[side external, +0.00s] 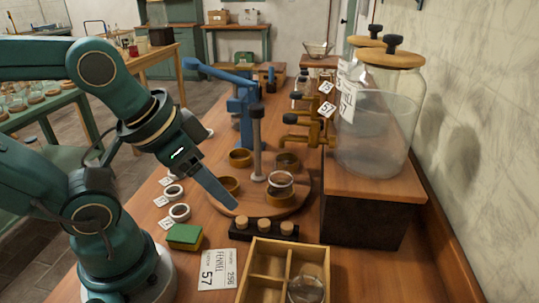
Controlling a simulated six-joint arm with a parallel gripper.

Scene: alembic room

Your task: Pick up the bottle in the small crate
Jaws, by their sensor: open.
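A small wooden crate (285,245) with dividers stands at the bottom edge of the side external view, partly cut off. A round clear glass thing (306,290), perhaps the bottle, sits in its front right compartment; its lower part is cut off by the frame edge. The rear compartments look empty. My gripper (234,206) is open and empty, pointing down to the right above the near left edge of the round wooden stand, behind and left of the crate. Its fingers overlap in this view.
The round wooden stand (247,208) carries ring holders and a grey post. A dark rack (252,229) with corks lies between stand and crate. A green-yellow sponge (185,236) and a label card (217,270) lie left. Large glass jars (375,125) stand on a raised block at right.

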